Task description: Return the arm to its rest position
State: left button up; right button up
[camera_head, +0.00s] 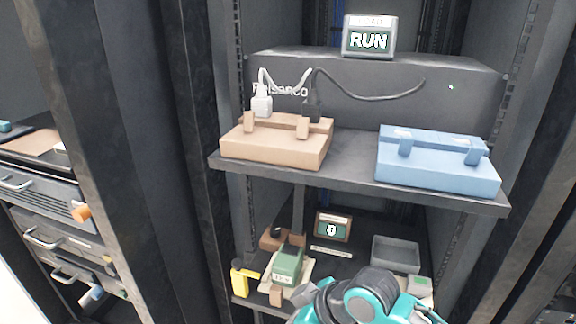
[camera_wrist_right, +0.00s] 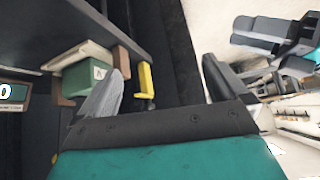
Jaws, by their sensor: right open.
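My right arm comes up from the bottom edge of the head view, teal and dark, in front of the lower shelf's right part. Its gripper is not clearly seen there. In the right wrist view my right gripper (camera_wrist_right: 162,68) is open with nothing between its two grey fingers. Beyond the left finger are a green box (camera_wrist_right: 82,80) and a yellow upright piece (camera_wrist_right: 146,80) at the shelf edge; both appear apart from the finger.
The lower shelf holds a green box (camera_head: 288,264), a yellow piece (camera_head: 238,279) and a grey tray (camera_head: 396,254). A dark rack post stands left.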

jog(key=s+d+f+m+t+h, duration=0.2)
jog(key=s+d+f+m+t, duration=0.25)
jog(key=d, duration=0.25)
jog(key=s+d+f+m+t+h, duration=0.25)
jog(key=s+d+m, duration=0.2)
jog(key=d, duration=0.25)
pick_arm(q)
jog(key=s+a+r+y+p, duration=0.1)
jog(key=a+r+p, duration=0.2)
jog(key=r+p, duration=0.6)
jog(key=p, duration=0.4)
jog(key=shift+s, duration=0.35)
pick_arm(e)
jog(key=s+d+r, duration=0.1)
jog(key=d+r, duration=0.2)
jog(key=r, duration=0.5)
jog(key=shift+s+d+r, duration=0.15)
jog(key=shift+s+r, duration=0.15)
jog(key=shift+s, duration=0.05)
pick_arm(q)
jog(key=shift+s+d, duration=0.1)
jog(key=shift+d, duration=0.05)
pick_arm(e)
jog(key=shift+h, duration=0.25)
